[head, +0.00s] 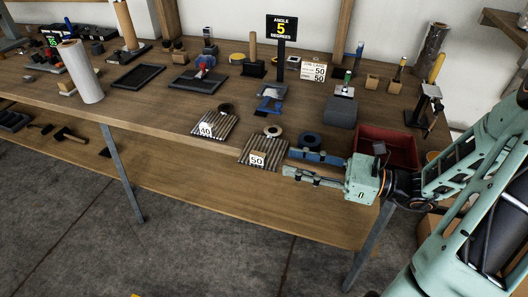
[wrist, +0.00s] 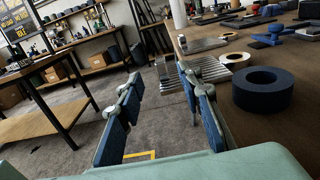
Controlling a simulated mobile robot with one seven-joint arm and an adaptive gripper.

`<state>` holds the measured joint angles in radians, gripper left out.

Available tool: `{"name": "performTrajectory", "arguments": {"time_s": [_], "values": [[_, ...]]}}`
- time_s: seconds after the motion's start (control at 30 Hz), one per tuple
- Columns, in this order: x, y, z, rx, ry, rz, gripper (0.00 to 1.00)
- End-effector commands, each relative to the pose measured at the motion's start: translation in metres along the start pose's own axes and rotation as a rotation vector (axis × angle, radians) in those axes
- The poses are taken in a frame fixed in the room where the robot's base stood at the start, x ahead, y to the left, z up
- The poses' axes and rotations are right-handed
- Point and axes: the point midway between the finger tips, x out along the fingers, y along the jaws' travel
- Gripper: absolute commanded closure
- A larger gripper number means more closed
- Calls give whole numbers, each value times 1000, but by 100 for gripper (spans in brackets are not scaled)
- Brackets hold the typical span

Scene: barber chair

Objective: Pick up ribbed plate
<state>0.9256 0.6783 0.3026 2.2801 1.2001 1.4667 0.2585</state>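Two grey ribbed plates lie at the front edge of the wooden table in the head view. One ribbed plate (head: 222,124) has a "40" tag; the other (head: 270,147) has a "50" tag and lies nearer my gripper (head: 288,163). My gripper is open and empty, just right of the "50" plate, with its fingers pointing left toward it. In the wrist view my gripper (wrist: 163,83) shows two blue-padded fingers spread apart. A ribbed plate (wrist: 212,70) lies beyond the right finger, which partly hides it. I cannot tell whether finger and plate touch.
A dark blue tape roll (head: 310,140) and a tan ring (head: 273,131) sit close behind the "50" plate. A red bin (head: 388,144) stands behind my gripper at the right. A grey block (head: 342,112) stands further back. Open space lies in front of the table edge.

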Motion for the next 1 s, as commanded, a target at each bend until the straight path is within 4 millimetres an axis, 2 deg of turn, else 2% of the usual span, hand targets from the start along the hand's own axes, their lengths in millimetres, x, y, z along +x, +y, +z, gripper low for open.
{"name": "performTrajectory", "arguments": {"time_s": [0.2, 0.47, 0.7, 0.83, 1.0], "values": [[34, 1, -1, 0, -1, 4, 67], [56, 1, -1, -2, 0, 3, 67], [93, 1, -2, -2, 0, 5, 67], [103, 1, -1, -1, 1, 2, 67], [104, 1, 0, -1, 1, 1, 67]]}}
